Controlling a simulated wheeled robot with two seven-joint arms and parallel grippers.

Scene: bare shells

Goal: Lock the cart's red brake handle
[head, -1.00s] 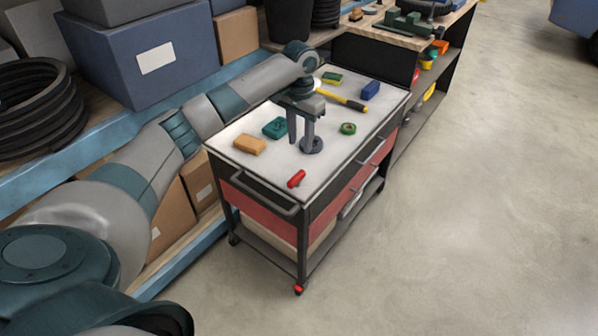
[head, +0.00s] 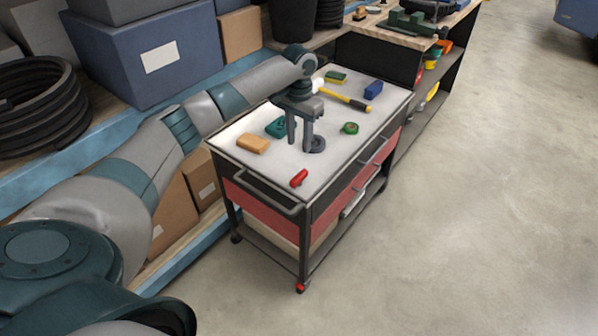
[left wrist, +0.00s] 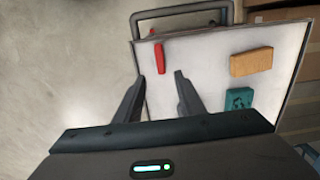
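The cart (head: 250,185) has a white top, dark frame and red drawer sides. A small red handle (head: 299,178) is on its top at the near corner, by the push bar; it also shows in the left wrist view (left wrist: 160,57). A second red part (head: 300,287) is at the near caster; I cannot tell which is the brake's handle. My left gripper (head: 300,146) points down over the cart top, open and empty. In the left wrist view its fingers (left wrist: 158,78) are apart, with the red handle beyond their tips. My right gripper is not in view.
On the cart top are an orange block (head: 253,144), a teal block (head: 276,127), a green tape roll (head: 350,128), a yellow-handled hammer (head: 345,98) and a blue block (head: 373,89). Shelves with boxes (head: 140,55) stand left. Floor right of the cart is clear.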

